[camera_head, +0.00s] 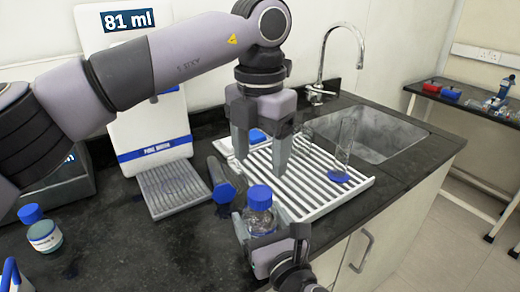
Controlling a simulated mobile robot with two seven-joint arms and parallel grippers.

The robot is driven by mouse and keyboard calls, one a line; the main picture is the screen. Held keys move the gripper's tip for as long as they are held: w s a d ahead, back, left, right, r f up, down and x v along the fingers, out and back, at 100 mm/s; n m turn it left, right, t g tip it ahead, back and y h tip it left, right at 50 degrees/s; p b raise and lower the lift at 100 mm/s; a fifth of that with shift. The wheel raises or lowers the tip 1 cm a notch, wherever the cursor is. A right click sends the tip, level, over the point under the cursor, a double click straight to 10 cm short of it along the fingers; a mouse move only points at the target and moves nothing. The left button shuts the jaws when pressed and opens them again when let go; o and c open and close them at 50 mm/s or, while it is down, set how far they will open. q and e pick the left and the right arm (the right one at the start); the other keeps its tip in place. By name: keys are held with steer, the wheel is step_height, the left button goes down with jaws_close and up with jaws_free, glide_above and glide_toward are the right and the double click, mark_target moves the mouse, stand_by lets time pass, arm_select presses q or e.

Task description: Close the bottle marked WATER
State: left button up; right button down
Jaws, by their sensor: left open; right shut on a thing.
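A clear bottle (260,222) with a blue cap (259,196) on its top stands upright at the front edge of the counter. My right gripper (263,238) is shut on its body from the front. Any marking on it cannot be read, and how tightly the cap sits cannot be told. My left gripper (260,163) points down above and behind the cap, with its fingers apart and nothing seen between them but a blue thing further back.
A white drying rack (352,189) with a clear cylinder (346,145) lies behind and right. A dark blue-ended cylinder (222,185) is left of the bottle. A small blue-capped bottle (45,236) stands far left. The water dispenser (150,130) is behind; a sink (375,135) is back right.

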mark_target(260, 192)
arm_select(q)
steer(key=shift+n, duration=0.3)
steer(key=shift+f, duration=4)
steer(key=c, duration=1.1)
steer(key=o, duration=1.2)
steer(key=shift+r, duration=2.3)
